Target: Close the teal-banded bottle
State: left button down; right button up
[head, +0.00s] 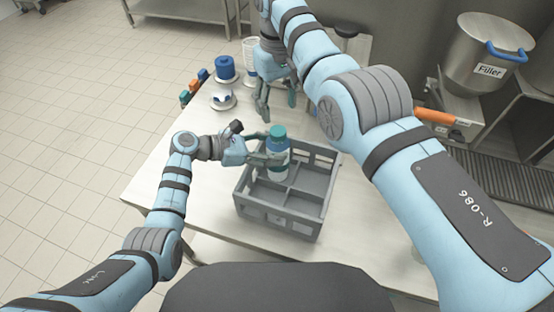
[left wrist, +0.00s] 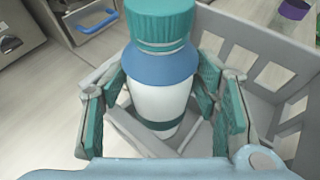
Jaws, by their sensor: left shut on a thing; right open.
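The teal-banded bottle (head: 277,142) stands upright in a back compartment of the grey crate (head: 280,222). In the left wrist view the bottle (left wrist: 158,100) has a white body, a blue shoulder, a dark teal band low down and a ribbed teal cap (left wrist: 160,22) on top. The cap appears to sit straight; how tight it is cannot be told. My left gripper (head: 268,158) is shut on the bottle's body from the left, with fingers on both sides in its wrist view (left wrist: 168,100). My right gripper (head: 277,100) is open and empty, behind and above the bottle.
The crate's other visible compartments look empty. Behind left on the table stand a blue cylinder (head: 225,67), a white-and-blue item (head: 222,99) and several coloured blocks (head: 194,86). The table left of the crate is clear.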

aim_at(278, 131)
jog(key=n, duration=1.7)
notch_tip(278, 131, down, 8)
jog(key=shift+c, duration=0.2)
